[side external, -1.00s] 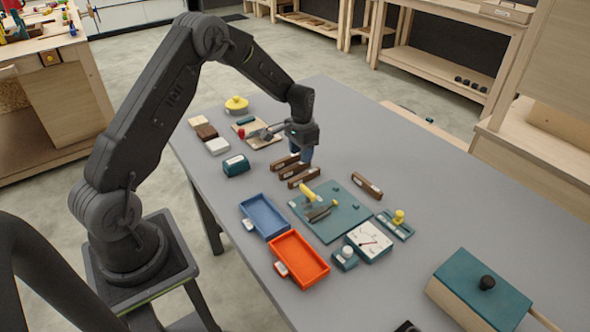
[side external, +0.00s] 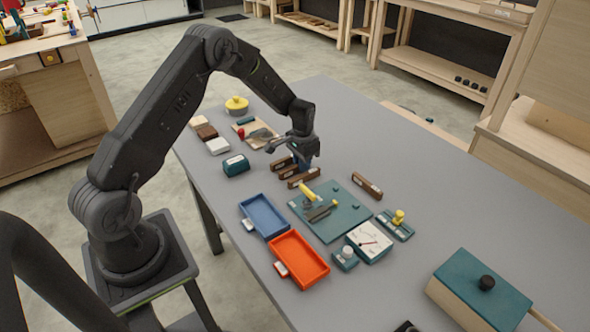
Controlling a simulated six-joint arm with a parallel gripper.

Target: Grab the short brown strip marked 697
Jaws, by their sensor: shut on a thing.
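Several brown strips with pale labels lie on the grey table. A back strip (side external: 282,163) and a front strip (side external: 304,178) lie in a group, with another strip between them partly hidden by my gripper. One more brown strip (side external: 367,185) lies apart to the right. The labels are too small to read, so I cannot tell which is 697. My gripper (side external: 304,167) is down at the right end of the group, shut on a brown strip. It looks to be the middle one, though the fingers hide the contact.
A teal board (side external: 338,222) with a yellow-handled tool lies just in front of the strips. A blue tray (side external: 264,216) and an orange tray (side external: 299,262) stand front left. A teal block (side external: 236,165) sits to the left.

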